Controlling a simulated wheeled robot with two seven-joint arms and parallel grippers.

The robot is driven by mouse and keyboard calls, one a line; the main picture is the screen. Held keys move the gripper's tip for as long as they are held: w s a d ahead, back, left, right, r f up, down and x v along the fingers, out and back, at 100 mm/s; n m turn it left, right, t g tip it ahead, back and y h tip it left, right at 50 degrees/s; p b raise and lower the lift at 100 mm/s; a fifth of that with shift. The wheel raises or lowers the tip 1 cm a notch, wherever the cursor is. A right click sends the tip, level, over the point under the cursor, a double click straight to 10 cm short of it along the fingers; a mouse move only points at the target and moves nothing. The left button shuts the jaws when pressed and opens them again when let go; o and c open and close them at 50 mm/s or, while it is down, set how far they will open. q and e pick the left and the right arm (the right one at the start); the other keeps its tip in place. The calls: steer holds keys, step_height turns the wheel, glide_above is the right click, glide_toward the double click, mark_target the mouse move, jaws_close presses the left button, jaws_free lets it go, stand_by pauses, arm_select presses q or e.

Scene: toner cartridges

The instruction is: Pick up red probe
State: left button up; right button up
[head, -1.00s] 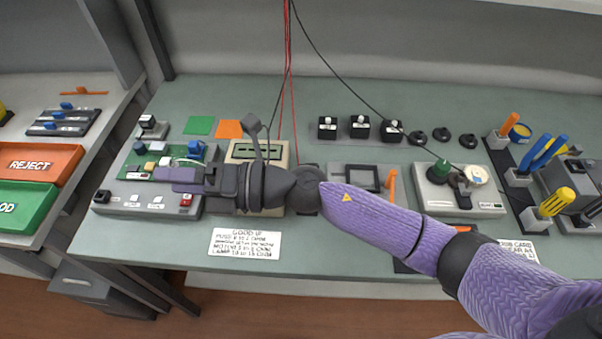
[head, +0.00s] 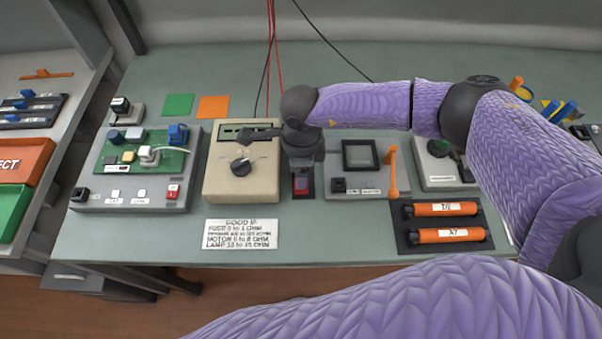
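My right gripper (head: 303,172) comes in from the right and points down just right of the beige meter (head: 232,182), which has a dial and a display. A small red block-like thing (head: 304,186) in a dark surround shows just below its fingers; I cannot tell whether it is the red probe or whether the fingers touch it. Red leads (head: 273,45) hang from above and run down behind the meter and my wrist. The fingers are seen from above, so their opening is unclear. My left gripper is not in view.
A grey board tester (head: 120,202) stands left of the meter. A grey unit with a dark square (head: 350,182) and an orange lever (head: 392,172) stands to the right. A dark tray (head: 403,243) with orange cylinders lies in front. A printed card (head: 240,233) lies near the edge.

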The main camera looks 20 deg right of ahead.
jaws_close()
stand_by(0.4)
